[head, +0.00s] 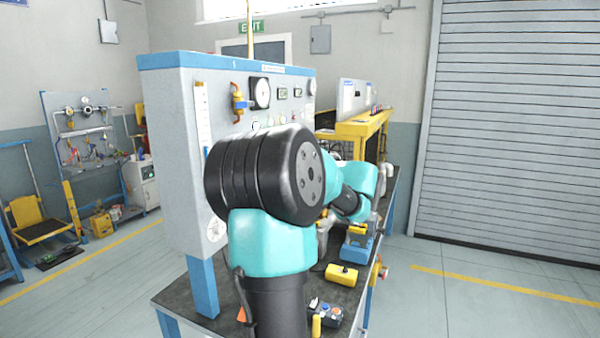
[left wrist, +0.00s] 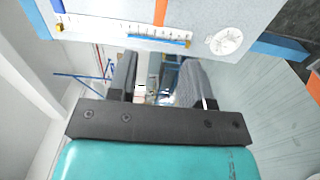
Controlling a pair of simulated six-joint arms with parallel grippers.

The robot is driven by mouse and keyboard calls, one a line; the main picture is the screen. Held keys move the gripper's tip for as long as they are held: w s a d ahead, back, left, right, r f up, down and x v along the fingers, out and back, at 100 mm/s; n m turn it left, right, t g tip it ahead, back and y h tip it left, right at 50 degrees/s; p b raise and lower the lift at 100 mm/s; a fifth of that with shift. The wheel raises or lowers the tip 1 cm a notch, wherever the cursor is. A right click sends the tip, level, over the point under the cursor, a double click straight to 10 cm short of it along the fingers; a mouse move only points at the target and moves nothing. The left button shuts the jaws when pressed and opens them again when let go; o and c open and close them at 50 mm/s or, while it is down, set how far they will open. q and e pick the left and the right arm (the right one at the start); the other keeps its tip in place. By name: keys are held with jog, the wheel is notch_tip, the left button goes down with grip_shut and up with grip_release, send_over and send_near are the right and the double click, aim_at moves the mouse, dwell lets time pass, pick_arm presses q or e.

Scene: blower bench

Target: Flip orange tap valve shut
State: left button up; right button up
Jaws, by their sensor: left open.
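An orange-brown tap fitting (head: 237,98) with a small blue handle stands on the upper front of the grey panel (head: 175,125), left of a round gauge. I cannot tell whether it is the task's valve or which way it is set. A narrow orange strip (left wrist: 160,12) also shows at the top of the left wrist view; I cannot tell what it is. My left gripper (left wrist: 158,64) is open, its dark fingers apart with nothing seen between them. The gripper is hidden in the head view. My right gripper is not seen.
A scale (left wrist: 130,32) and a white dial (left wrist: 226,41) on the panel lie beyond the fingers. A round gauge (head: 260,93) is on the panel. My arm hides the panel's lower middle.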

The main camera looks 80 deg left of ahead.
pick_arm(q)
jog(key=shift+v, duration=1)
jog(key=w+f+t, duration=0.4)
jog(key=w+f, duration=0.3)
jog(key=f, duration=0.6)
jog(key=w+d+f+n+t+h, duration=0.2)
jog(key=w+d+f, duration=0.3)
jog(key=f, duration=0.4)
jog(key=w+d+f+n+t+h, duration=0.1)
jog(key=w+d+f+t+h, duration=0.2)
jog(key=f, duration=0.6)
jog(key=w+d+f+n+t+h, duration=0.1)
jog(key=w+d+f+n+h, duration=0.1)
jog(key=w+d+f, duration=0.6)
jog(key=w+d+f+n+t+h, duration=0.2)
jog(key=d+f+n+h, duration=0.5)
jog(key=d+f, duration=0.95)
jog(key=s+d+f+n+t, duration=0.1)
jog(key=s+d+f+n, duration=0.1)
jog(key=d+f+n, duration=0.2)
jog(key=s+d+f+n+t, duration=0.2)
jog(key=d+f+n, duration=0.2)
jog(key=d+n, duration=0.7)
jog(key=d, duration=0.4)
jog(key=shift+s+d+n+h, duration=0.2)
jog(key=shift+s+n+h, duration=0.1)
jog(key=shift+h, duration=0.1)
